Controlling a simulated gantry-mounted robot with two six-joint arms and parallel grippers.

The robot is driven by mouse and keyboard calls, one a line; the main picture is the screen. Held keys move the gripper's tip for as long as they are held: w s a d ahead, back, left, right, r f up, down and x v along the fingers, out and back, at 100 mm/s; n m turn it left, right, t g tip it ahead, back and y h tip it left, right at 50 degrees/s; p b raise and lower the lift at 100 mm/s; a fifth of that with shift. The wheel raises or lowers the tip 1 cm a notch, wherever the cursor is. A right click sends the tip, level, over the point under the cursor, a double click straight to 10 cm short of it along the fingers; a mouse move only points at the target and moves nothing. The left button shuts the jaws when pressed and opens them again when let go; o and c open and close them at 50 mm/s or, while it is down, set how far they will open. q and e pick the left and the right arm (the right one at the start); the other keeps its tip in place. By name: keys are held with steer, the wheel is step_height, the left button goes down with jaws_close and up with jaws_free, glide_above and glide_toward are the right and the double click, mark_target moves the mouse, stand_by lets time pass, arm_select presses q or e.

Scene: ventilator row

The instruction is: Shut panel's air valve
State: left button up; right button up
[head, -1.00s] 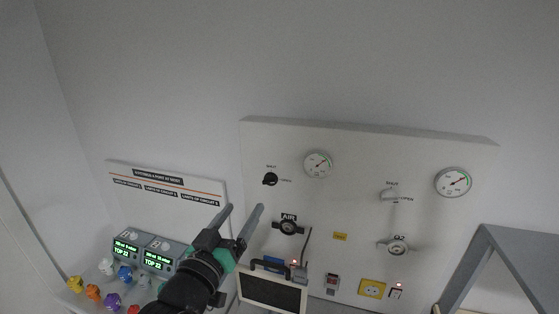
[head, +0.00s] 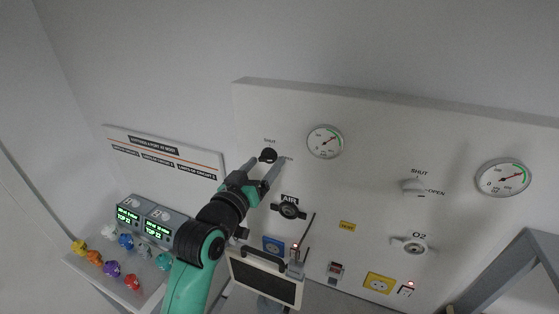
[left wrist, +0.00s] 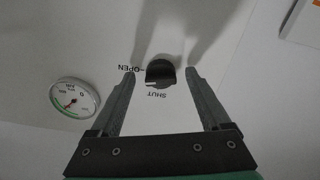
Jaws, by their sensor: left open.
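The panel's air valve is a black round knob (head: 269,155) on the white wall panel, above the AIR outlet (head: 289,208). In the left wrist view the knob (left wrist: 160,70) shows upside down with its SHUT and OPEN labels, and a small white mark on its lower left edge. My left gripper (head: 268,163) is open, with a fingertip on each side of the knob; the left wrist view also shows its open fingers (left wrist: 160,75) apart from the knob. I cannot tell how close the tips are to the panel. My right gripper is out of view.
A gauge (head: 324,141) sits right of the knob. A white O2 valve (head: 413,187) and second gauge (head: 502,179) are further right. A dark-screened box (head: 262,278) stands below.

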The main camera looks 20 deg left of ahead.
arm_select(q)
steer(key=shift+w, duration=0.45)
steer(key=shift+c, duration=0.9)
steer(key=shift+s, duration=0.1)
jaws_close()
